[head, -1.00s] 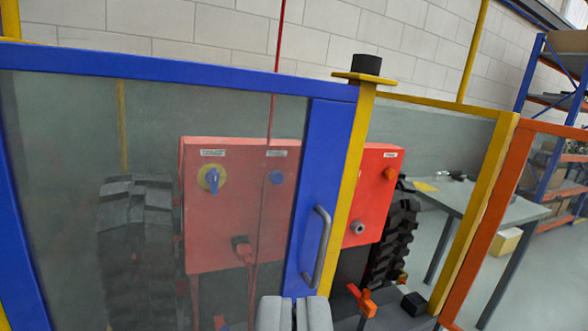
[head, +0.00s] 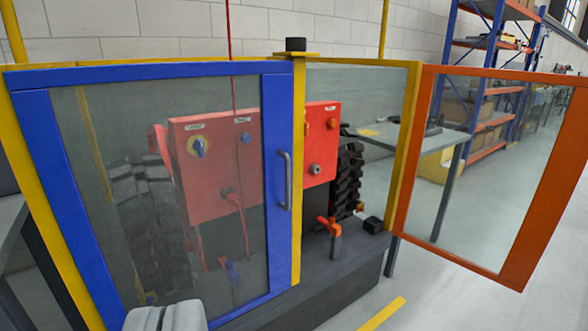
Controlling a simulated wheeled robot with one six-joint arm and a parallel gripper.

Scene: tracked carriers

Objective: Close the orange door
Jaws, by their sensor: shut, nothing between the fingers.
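The orange door (head: 419,150) is a clear panel in an orange frame at the right of the head view. It stands open, swung outward to the right from the yellow post (head: 404,150) at its left edge. The opening beside it shows the inside of the enclosure. No handle shows on the orange door. The blue door (head: 276,230), with a grey handle (head: 284,180), stands at the left and looks shut against the middle yellow post (head: 298,170). My gripper (head: 165,312) is shut and empty at the bottom edge, in front of the blue door and well left of the orange door.
Inside the enclosure are a red control box (head: 320,150), a black tracked part (head: 348,180), an orange-handled valve (head: 328,225) and a small black block (head: 373,224). A grey table (head: 440,140) and shelving (head: 490,70) stand behind. The floor (head: 450,300) at front right is clear, with a yellow stripe.

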